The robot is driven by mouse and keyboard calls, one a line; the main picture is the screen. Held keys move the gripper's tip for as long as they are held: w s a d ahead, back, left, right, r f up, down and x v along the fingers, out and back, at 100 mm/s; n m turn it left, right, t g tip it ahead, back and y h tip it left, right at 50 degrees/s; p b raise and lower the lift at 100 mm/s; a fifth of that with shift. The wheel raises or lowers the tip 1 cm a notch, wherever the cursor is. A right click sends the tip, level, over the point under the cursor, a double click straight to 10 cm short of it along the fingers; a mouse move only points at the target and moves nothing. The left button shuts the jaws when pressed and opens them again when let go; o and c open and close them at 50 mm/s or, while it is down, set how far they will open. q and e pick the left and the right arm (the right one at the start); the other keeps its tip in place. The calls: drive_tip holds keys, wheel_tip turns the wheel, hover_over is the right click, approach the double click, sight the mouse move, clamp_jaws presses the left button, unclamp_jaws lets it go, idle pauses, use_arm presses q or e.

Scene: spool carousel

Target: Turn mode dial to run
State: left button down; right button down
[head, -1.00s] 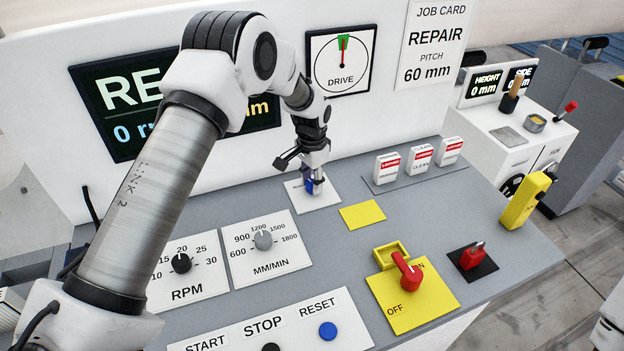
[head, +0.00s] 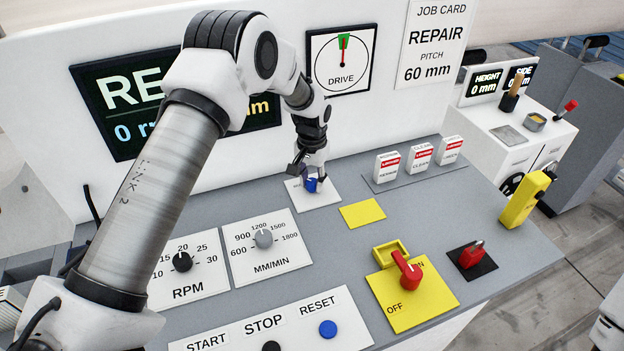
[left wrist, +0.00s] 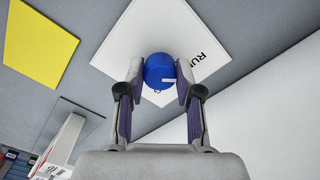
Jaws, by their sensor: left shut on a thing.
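The mode dial (head: 311,185) is a blue knob on a white plate (head: 325,198) at the back of the grey console. In the left wrist view the blue dial (left wrist: 160,72) sits between my fingers, with a short white mark on it. Part of the word RUN shows on the plate (left wrist: 150,30), to the right of the dial; other lettering is mostly hidden. My left gripper (head: 308,178) comes down from above and is shut on the dial; its fingers (left wrist: 160,80) touch it on both sides. My right gripper is not in view.
A yellow square (head: 362,214) lies right of the dial plate. Several red-and-white labelled tags (head: 420,156) stand behind it. A red switch (head: 406,272) on a yellow plate and RPM (head: 182,262) and MM/MIN (head: 264,239) knobs are nearer. The display wall rises close behind.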

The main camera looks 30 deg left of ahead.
sight(312, 181)
use_arm(q)
drive_tip(key=shift+s+f, duration=0.2)
drive_tip(key=c, duration=0.8)
unclamp_jaws()
drive_tip(key=shift+o, duration=0.2)
drive_tip(key=shift+w+r, duration=0.1)
drive_tip(key=shift+w, duration=0.05)
drive_tip(key=shift+r, duration=0.3)
wheel_tip(312, 181, up, 11)
drive_tip(key=shift+r, duration=0.15)
